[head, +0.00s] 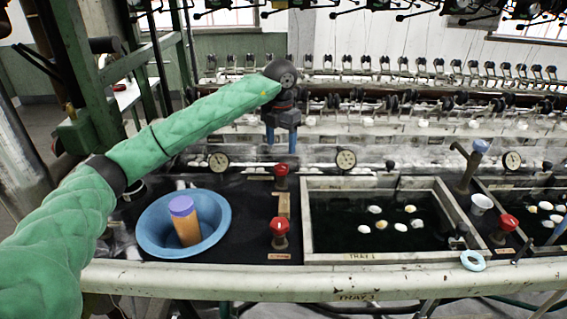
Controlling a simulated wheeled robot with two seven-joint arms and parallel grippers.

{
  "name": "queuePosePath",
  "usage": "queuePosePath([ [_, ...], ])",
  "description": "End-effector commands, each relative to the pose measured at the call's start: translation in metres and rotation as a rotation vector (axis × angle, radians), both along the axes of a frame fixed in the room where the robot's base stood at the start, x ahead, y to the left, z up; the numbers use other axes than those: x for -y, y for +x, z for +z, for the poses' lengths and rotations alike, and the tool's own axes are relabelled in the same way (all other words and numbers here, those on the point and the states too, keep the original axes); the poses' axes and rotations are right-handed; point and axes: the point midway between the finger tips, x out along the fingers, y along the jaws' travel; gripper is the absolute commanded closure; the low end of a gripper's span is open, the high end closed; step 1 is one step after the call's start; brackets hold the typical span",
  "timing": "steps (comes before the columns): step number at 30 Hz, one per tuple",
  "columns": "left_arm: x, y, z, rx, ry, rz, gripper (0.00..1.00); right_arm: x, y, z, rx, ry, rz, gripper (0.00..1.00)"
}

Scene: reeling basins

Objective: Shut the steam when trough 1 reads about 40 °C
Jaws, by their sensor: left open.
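Two red-knobbed valves stand left of the trough, one at the back (281,171) and one at the front (279,226). My left gripper (281,139) points down, open and empty, above and behind the back red valve, apart from it as far as I can see. My right gripper is not in view.
A blue bowl (150,225) with an orange, purple-topped cylinder (186,222) sits at left. Other gauges (218,161) (512,161), another red valve (506,224), a white cup (480,203) and a light-blue ring (473,260) are nearby. Reeling machinery spans the back.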

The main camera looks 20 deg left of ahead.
Motion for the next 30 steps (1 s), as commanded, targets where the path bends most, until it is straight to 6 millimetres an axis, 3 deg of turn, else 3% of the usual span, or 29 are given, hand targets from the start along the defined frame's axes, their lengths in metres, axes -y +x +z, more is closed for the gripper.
queuePosePath([
  [8,0.0,-0.001,-0.007,-0.004,0.001,0.086,0.38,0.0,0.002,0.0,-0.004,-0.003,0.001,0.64],
  [21,0.0,-0.001,-0.064,-0.004,0.001,0.083,0.38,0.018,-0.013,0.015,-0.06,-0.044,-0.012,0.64],
  [30,0.0,0.0,-0.078,-0.002,0.002,0.082,0.38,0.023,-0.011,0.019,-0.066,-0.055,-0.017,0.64],
])
